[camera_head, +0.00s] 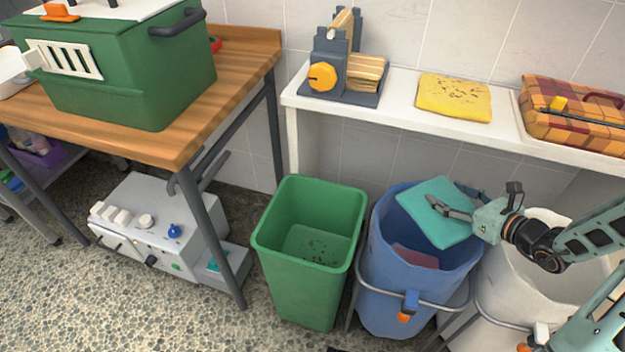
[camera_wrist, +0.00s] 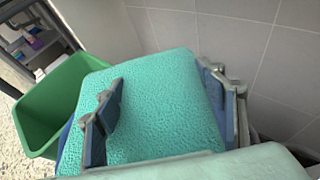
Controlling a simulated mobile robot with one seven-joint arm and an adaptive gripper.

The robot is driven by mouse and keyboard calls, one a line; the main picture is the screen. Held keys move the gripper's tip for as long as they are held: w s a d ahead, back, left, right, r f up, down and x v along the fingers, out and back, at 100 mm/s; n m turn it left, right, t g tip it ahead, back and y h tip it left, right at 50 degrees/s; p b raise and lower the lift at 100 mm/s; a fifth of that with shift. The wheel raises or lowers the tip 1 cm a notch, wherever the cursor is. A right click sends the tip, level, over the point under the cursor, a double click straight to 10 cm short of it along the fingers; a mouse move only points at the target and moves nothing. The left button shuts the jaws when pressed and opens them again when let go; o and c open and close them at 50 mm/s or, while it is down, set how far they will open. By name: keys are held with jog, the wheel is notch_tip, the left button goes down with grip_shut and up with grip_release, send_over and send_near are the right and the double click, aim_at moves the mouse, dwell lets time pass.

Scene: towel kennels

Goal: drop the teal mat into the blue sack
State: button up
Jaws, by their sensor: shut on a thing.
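The teal mat (camera_head: 432,219) is held by my gripper (camera_head: 452,208) over the mouth of the blue sack (camera_head: 417,286). The mat is tilted and covers part of the sack's opening. In the wrist view the mat (camera_wrist: 160,105) fills the middle, with the fingers of my gripper (camera_wrist: 162,102) at its left and right. My gripper is shut on the mat. A reddish piece (camera_head: 415,257) shows inside the blue sack below the mat. The sack hangs in a metal frame with an orange-tipped clip at its front.
A green bin (camera_head: 308,292) stands just left of the blue sack, and a white sack (camera_head: 520,302) stands just right. Behind them a white shelf (camera_head: 400,123) carries a yellow mat (camera_head: 454,97) and a plaid case (camera_head: 572,115). A wooden table (camera_head: 185,147) is at left.

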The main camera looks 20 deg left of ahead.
jog(key=o, duration=1.2)
jog(key=shift+o, duration=0.2)
jog(key=shift+s+d, duration=0.1)
jog(key=v, duration=1.1)
jog(key=shift+s+d, duration=0.25)
jog(key=shift+s, duration=0.05)
